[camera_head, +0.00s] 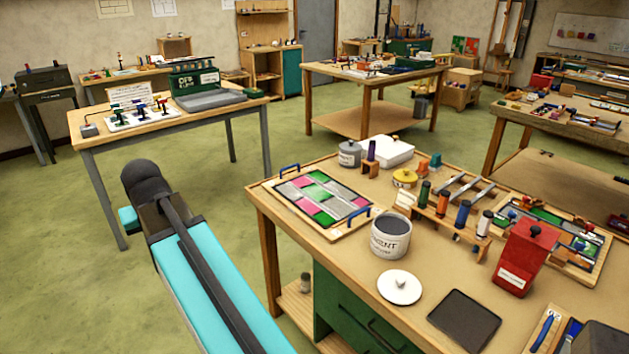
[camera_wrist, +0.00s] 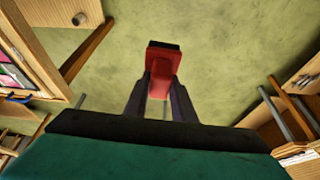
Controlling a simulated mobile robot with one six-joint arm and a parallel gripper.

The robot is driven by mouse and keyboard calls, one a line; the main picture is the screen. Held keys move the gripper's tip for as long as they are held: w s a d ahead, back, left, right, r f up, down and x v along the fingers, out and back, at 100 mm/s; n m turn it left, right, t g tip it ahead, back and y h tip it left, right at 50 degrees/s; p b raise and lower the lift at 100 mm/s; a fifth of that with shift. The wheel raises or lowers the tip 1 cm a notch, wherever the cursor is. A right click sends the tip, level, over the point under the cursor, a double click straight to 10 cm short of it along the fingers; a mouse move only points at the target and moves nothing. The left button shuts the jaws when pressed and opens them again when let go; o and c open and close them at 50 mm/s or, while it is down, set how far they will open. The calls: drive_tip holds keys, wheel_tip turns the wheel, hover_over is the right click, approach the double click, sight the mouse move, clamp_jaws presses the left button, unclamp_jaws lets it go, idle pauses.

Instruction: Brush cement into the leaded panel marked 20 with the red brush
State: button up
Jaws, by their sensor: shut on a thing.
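In the wrist view my gripper (camera_wrist: 161,84) is shut on a red brush (camera_wrist: 163,58) with a dark end, held over green floor. In the head view my arm hides the gripper and brush. A leaded panel (camera_head: 321,196) with green, pink and grey panes lies on a board with blue handles at the front bench's left end. Its edge also shows at the left of the wrist view (camera_wrist: 6,72). I cannot read a 20 on it. An open grey tub marked CEMENT (camera_head: 390,246) stands to its right, with dark stuff inside. My gripper is apart from both.
A white round lid (camera_head: 399,287) and a dark flat tray (camera_head: 464,320) lie near the bench's front edge. A red canister (camera_head: 524,258), a rack of bottles (camera_head: 453,213) and another panel (camera_head: 580,241) stand to the right. Floor between the benches is clear.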

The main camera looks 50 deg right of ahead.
drive_tip(key=s+d+r+m+g+h+p, duration=0.1)
drive_tip(key=s+d+m, duration=0.25)
drive_tip(key=d, duration=0.75)
drive_tip(key=s+d+m+g+h+p, duration=0.1)
drive_tip(key=s+d+m+p, duration=0.3)
drive_tip(key=d, duration=0.6)
drive_tip(key=s+d+r+m+b, duration=0.15)
drive_tip(key=s+d, duration=0.35)
drive_tip(key=d, duration=0.6)
drive_tip(key=s+d+m+g+p, duration=0.1)
drive_tip(key=s+d+m, duration=0.3)
drive_tip(key=s+d, duration=0.6)
drive_tip(key=s+d+r+m+g+h+p, duration=0.1)
drive_tip(key=s+d+m+p, duration=0.3)
drive_tip(key=s+d, duration=0.7)
drive_tip(key=s+g, duration=0.1)
drive_tip(key=s, duration=0.6)
drive_tip(key=shift+s+m+g, duration=0.15)
drive_tip(key=shift+m+g, duration=0.15)
drive_tip(key=shift+d+f, duration=0.1)
drive_tip(key=shift+f, duration=0.05)
wheel_tip(320, 180, down, 8)
drive_tip(key=b, duration=0.4)
drive_tip(key=shift+b, duration=0.35)
